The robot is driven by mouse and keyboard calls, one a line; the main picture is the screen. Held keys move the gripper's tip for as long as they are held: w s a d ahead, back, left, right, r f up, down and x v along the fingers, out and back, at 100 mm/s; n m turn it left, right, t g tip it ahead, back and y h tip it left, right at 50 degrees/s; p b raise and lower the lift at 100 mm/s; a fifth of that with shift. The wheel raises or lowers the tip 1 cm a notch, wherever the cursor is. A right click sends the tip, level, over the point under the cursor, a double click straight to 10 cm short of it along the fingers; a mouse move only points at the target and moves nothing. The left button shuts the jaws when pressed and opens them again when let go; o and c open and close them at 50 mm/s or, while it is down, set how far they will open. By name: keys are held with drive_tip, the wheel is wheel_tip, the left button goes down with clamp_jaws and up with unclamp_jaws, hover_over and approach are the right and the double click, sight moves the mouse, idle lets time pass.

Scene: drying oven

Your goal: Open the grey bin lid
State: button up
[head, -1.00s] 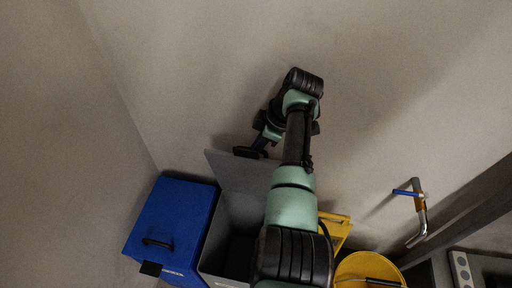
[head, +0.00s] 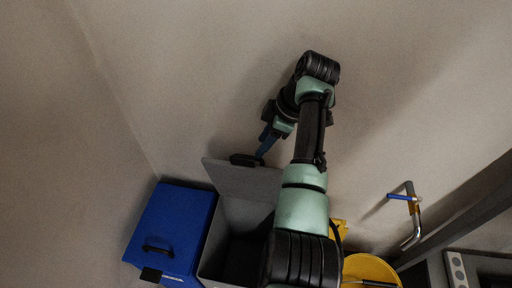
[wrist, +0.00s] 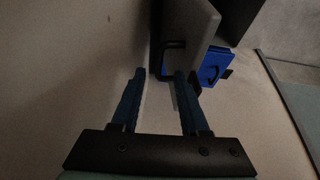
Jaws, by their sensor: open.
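The grey bin (head: 240,222) stands in the head view with its grey lid (head: 247,181) swung up, upright and leaning towards the wall. The dark inside of the bin shows. The lid's black handle (head: 243,160) is at its top edge. My gripper (head: 262,155) is beside the handle, on the wall side. In the wrist view my gripper (wrist: 160,77) is open, with nothing between its blue fingers. There the lid (wrist: 190,22) and its handle (wrist: 170,50) lie ahead of the fingers, near the right one. My arm hides the bin's right side.
A blue bin (head: 172,232) with a shut lid stands left of the grey bin; it also shows in the wrist view (wrist: 213,66). A yellow bin (head: 370,270) stands to the right, partly behind my arm. A wall-mounted pipe with a blue lever (head: 405,197) is farther right.

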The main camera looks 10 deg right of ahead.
drive_tip(key=v, duration=0.5)
drive_tip(key=shift+s+d+r+p, duration=0.15)
drive_tip(key=shift+r+p, duration=0.2)
drive_tip(key=shift+p, duration=0.05)
drive_tip(key=shift+f, duration=0.1)
